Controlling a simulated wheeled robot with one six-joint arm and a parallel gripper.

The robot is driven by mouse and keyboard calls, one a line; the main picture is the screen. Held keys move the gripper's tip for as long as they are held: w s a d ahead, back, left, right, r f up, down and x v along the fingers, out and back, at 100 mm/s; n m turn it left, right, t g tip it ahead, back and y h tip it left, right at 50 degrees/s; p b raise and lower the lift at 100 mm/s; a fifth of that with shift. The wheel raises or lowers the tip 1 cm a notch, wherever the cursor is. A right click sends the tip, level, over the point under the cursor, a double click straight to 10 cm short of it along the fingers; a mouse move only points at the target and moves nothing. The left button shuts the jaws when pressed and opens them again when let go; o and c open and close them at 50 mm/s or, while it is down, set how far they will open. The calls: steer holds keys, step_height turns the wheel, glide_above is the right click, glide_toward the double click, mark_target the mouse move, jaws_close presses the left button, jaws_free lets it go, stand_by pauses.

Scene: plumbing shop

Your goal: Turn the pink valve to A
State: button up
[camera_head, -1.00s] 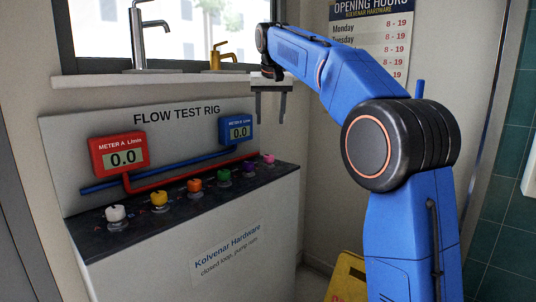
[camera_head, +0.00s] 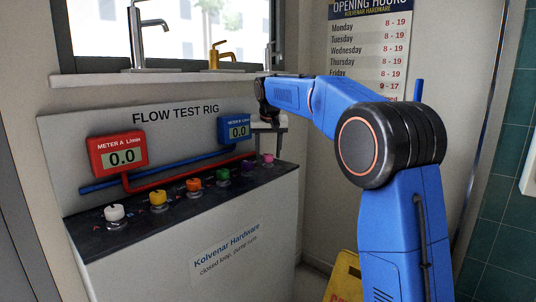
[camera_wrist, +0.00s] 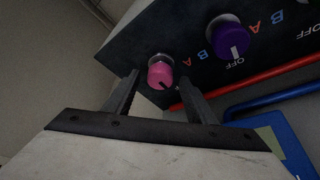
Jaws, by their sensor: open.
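The pink valve (camera_head: 268,158) is the knob at the far right end of the row on the dark panel of the flow test rig. In the wrist view the pink valve (camera_wrist: 160,74) sits between the tips of my open gripper (camera_wrist: 158,82), with a gap on each side. In the head view my gripper (camera_head: 268,148) points down just above the pink valve. The meters (camera_head: 123,158) and (camera_head: 238,129) are on the rig's back board, and meter A reads 0.0.
The purple valve (camera_wrist: 230,36) stands beside the pink one, with A, B and OFF marks around it. Green (camera_head: 222,175), orange (camera_head: 194,185), yellow (camera_head: 158,199) and white (camera_head: 115,213) knobs continue leftward. Red and blue pipes run along the back board. A yellow sign (camera_head: 344,280) stands on the floor.

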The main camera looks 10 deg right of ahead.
steer(key=shift+w+f, duration=0.15)
steer(key=shift+f, duration=0.3)
steer(key=c, duration=1)
steer(key=shift+c, duration=0.2)
steer(key=shift+n, duration=0.3)
steer(key=n, duration=0.1)
steer(key=n+y, duration=0.1)
steer(key=n, duration=0.1)
steer(key=n+y, duration=0.1)
steer(key=n, duration=0.1)
steer(key=shift+d, duration=0.25)
steer(key=n+y, duration=0.1)
steer(key=n, duration=0.2)
steer(key=n+g+y, duration=0.1)
steer(key=n, duration=0.2)
steer(key=shift+w+d+g, duration=0.15)
steer(key=shift+g, duration=0.15)
steer(key=shift+n, duration=0.3)
